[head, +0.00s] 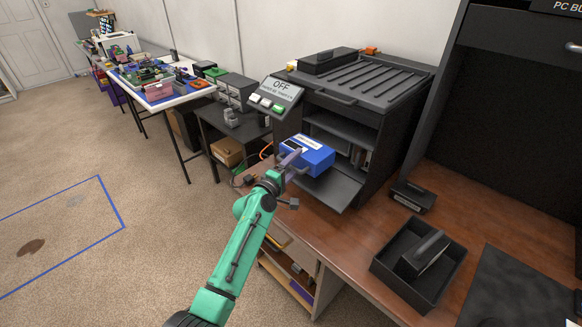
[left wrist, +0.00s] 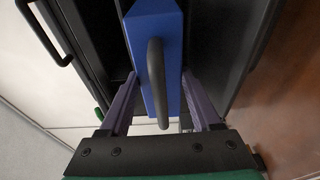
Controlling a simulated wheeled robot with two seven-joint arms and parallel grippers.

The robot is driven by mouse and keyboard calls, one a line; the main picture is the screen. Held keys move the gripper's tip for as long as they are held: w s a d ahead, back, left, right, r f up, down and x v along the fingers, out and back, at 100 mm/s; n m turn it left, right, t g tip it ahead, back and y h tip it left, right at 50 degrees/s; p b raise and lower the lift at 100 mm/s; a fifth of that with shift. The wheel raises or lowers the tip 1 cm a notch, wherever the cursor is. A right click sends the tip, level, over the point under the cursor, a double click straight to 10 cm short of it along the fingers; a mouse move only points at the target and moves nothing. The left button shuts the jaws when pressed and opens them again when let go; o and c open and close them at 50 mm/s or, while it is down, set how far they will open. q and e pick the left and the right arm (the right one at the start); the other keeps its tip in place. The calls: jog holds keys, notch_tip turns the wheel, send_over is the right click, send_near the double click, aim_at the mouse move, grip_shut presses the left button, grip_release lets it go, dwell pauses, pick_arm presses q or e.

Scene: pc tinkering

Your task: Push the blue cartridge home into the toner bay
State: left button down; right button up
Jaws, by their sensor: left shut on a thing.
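The blue cartridge (head: 307,154) has a white label on top and sits at the open front of the dark printer's toner bay (head: 340,135), above the lowered front flap (head: 332,188). In the left wrist view the cartridge (left wrist: 172,70) shows its dark grey handle (left wrist: 156,80) toward the camera, and its far end points into the dark opening. My left gripper (head: 288,161) is shut on the cartridge; its purple fingers stand on either side of it in the left wrist view. How deep the far end sits is hidden. My right gripper is out of view.
The printer (head: 365,85) carries a tilted panel (head: 276,93) reading OFF. A black tray (head: 418,257) with a dark handled part and a small black box (head: 412,195) lie on the wooden desk (head: 480,220) to the right. The floor at left is open.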

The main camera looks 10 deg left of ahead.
aim_at(307, 154)
pick_arm(q)
jog(key=shift+d+b+x, duration=0.25)
jog(key=shift+b+x, duration=0.3)
jog(key=shift+x, duration=0.65)
jog(key=shift+d+b+x, duration=0.2)
jog(key=shift+b+x, duration=0.35)
jog(key=shift+x, duration=0.65)
jog(key=shift+d, duration=0.1)
jog(key=shift+r, duration=0.1)
jog(key=shift+w+d, duration=0.15)
jog(key=shift+w, duration=0.1)
